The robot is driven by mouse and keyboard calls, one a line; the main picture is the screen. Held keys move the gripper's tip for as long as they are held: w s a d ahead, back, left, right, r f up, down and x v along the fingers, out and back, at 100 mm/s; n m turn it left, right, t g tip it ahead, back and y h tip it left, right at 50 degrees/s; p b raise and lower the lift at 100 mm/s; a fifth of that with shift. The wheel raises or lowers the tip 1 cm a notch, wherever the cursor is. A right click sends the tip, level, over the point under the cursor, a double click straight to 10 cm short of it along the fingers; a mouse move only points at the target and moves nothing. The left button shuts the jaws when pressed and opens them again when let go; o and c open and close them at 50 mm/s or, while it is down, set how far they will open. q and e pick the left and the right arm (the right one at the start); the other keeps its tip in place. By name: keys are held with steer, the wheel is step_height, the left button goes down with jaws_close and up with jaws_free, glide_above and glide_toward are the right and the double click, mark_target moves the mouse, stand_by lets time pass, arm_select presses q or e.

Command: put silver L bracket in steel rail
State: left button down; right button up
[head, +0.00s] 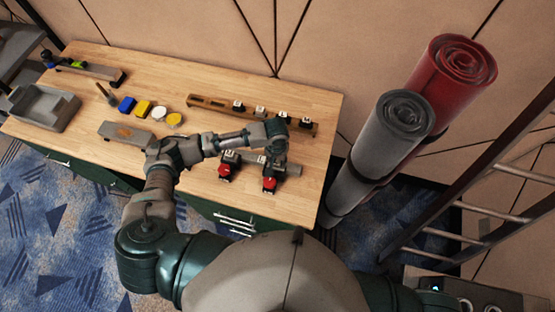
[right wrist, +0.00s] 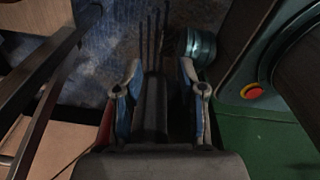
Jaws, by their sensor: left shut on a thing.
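My left gripper (head: 278,148) comes in from the left over the right part of the workbench, fingers down. It is shut on a small grey piece, taken to be the silver L bracket, which the fingers mostly hide. The steel rail (head: 292,169) is a grey bar just below the gripper, lying near the bench's front right, with red-and-black clamps (head: 225,172) on it. Whether the held piece touches the rail cannot be told. My right gripper (right wrist: 160,88) shows in the right wrist view, fingers apart with nothing clearly held, away from the bench.
A wooden rail (head: 215,105) with several black-and-white blocks lies behind. Rolled mats (head: 403,115) and a ladder (head: 490,205) stand right of the bench.

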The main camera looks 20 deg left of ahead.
arm_select(q)
steer(key=shift+a+f, duration=0.15)
steer(key=shift+a, duration=0.15)
steer(key=c, duration=1.2)
jaws_free()
steer(key=o, duration=0.4)
steer(key=shift+o, duration=0.5)
arm_select(e)
steer(key=shift+a, duration=0.75)
arm_select(q)
steer(key=o, duration=0.5)
steer(key=shift+d, duration=0.1)
arm_select(e)
steer(key=shift+d, duration=0.35)
steer(key=shift+r, duration=0.1)
